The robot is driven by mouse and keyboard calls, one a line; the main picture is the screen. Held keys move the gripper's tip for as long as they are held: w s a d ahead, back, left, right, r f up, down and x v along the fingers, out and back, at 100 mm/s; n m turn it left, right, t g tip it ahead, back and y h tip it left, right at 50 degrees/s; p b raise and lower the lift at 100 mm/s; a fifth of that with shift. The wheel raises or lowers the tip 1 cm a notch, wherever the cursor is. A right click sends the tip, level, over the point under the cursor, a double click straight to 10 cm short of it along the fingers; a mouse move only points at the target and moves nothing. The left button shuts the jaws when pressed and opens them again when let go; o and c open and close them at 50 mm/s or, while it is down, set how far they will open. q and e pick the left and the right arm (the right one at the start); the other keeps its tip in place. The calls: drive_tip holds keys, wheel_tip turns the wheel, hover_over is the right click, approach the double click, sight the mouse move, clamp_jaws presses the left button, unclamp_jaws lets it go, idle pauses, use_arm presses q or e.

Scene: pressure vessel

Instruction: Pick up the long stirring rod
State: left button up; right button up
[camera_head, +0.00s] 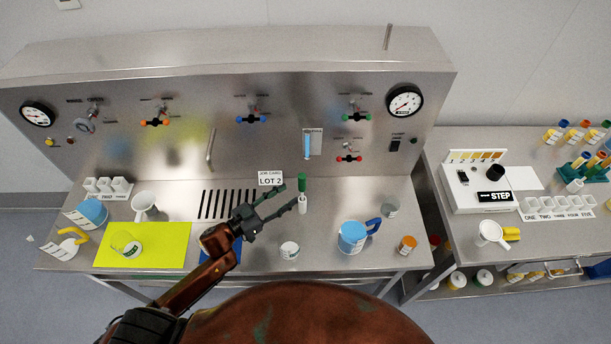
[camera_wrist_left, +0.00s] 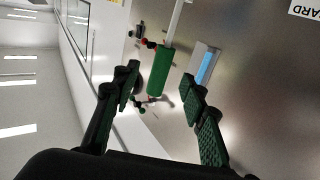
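The stirring rod shows a green handle (camera_head: 302,182) standing upright on the steel bench, with a white labelled part (camera_head: 302,204) below it. In the wrist view the green handle (camera_wrist_left: 159,72) lies between and beyond the fingertips, with a pale shaft (camera_wrist_left: 175,22) running to the top edge. My left gripper (camera_head: 290,196) is open, its fingers pointing at the rod just left of it. In the wrist view the left gripper (camera_wrist_left: 160,78) shows a clear gap on both sides of the handle. My right gripper is not in view.
The job card (camera_head: 270,179) stands just left of the rod, behind the gripper. A white jar (camera_head: 289,250) and a blue jug (camera_head: 352,237) stand in front. The panel (camera_head: 230,150) with valves rises behind. A yellow mat (camera_head: 165,250) lies left.

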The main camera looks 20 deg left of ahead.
sight(302, 184)
use_arm(q)
drive_tip(key=p+x, duration=0.2)
drive_tip(key=x, duration=0.5)
drive_tip(key=shift+w+a, duration=0.15)
drive_tip(key=shift+w+d, duration=0.25)
drive_tip(key=c, duration=0.8)
clamp_jaws()
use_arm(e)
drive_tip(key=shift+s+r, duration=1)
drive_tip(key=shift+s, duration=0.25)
